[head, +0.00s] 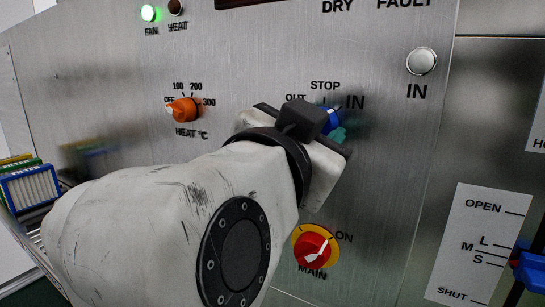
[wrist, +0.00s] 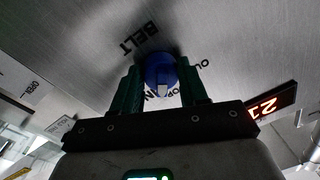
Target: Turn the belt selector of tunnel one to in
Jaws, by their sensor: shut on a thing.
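The belt selector is a blue round knob (head: 329,121) on the steel panel, below the STOP mark and left of the large IN in the head view. My gripper (head: 334,128) reaches it from the front and hides part of it and its lower label. In the wrist view, my gripper's two green fingers (wrist: 160,88) are shut on the knob (wrist: 160,68), one on each side. The knob's white pointer (wrist: 162,90) faces the palm side, down in that picture. The labels around it are partly covered, so I cannot read its setting surely.
An orange heat knob (head: 184,109) is to the left. A red main switch on a yellow plate (head: 312,246) is below my wrist. A silver IN button (head: 421,61) is at upper right. A blue lever (head: 530,270) stands at the right edge. A green lamp (head: 148,13) is lit beside FAN.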

